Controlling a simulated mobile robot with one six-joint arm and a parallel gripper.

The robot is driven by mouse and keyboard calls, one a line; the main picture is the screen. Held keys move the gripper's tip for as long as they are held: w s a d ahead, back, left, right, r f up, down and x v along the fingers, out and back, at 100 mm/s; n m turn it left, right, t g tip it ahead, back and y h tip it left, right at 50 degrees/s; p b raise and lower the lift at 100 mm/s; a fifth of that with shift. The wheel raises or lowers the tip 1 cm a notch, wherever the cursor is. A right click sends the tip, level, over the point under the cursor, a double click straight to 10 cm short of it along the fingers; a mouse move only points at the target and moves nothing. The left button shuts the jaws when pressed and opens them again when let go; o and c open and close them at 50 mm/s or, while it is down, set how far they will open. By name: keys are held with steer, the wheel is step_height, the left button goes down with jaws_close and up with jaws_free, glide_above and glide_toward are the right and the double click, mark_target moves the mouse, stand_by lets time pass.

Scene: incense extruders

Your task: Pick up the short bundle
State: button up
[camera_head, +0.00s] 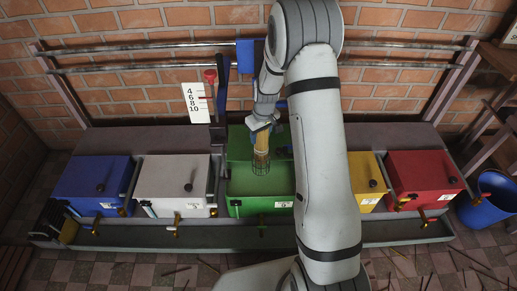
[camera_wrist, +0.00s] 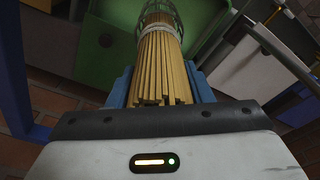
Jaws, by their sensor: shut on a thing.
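My gripper (camera_head: 262,124) is shut on the short bundle (camera_head: 261,150), a tan bundle of thin sticks with a wire cage around its far end. In the head view it hangs over the green box (camera_head: 278,208) in the middle of the row. In the wrist view the bundle (camera_wrist: 160,62) points away from the camera between the blue fingers (camera_wrist: 160,88), with a pale band around it. The cage (camera_head: 261,168) is just above or at the green box's top; I cannot tell whether they touch.
Blue (camera_head: 92,180), white (camera_head: 172,178), yellow (camera_head: 366,175) and red (camera_head: 423,172) boxes stand along the grey bench (camera_head: 160,236). A number board (camera_head: 195,103) stands behind the white box. A blue bucket (camera_head: 487,200) is at the right. Loose sticks lie on the floor.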

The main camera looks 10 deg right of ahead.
step_height(320, 180, up, 39)
steer(key=p, duration=1.5)
stand_by(0.3)
